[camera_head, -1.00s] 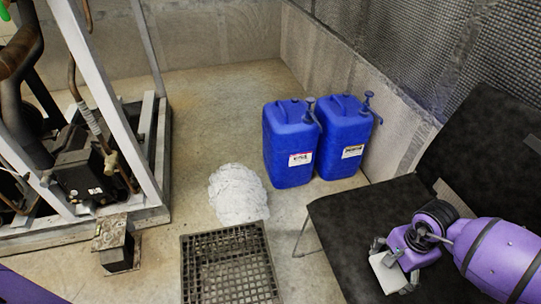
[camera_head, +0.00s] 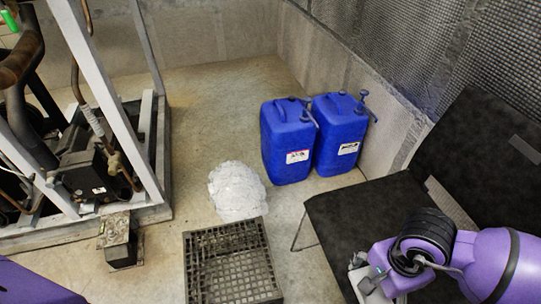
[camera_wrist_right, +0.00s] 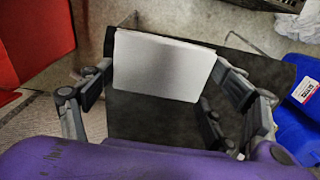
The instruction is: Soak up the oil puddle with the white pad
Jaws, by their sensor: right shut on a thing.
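The white pad (camera_wrist_right: 163,66) is a flat pale rectangle held between the fingers of my right gripper (camera_wrist_right: 165,92). In the head view the right gripper (camera_head: 368,284) is over the black seat at the lower right, and only a sliver of the pad shows. A whitish, glossy, irregular patch (camera_head: 237,190) lies on the floor, left of the blue containers; it seems to be the puddle. The gripper and pad are to its right, apart from it. My left gripper is not in view.
A black slatted crate (camera_head: 232,262) stands just in front of the patch. Two blue containers (camera_head: 288,145) stand to its right. The black chair (camera_head: 340,215) is at the right. The compressor rack frame (camera_head: 150,130) is at the left, with bare floor between.

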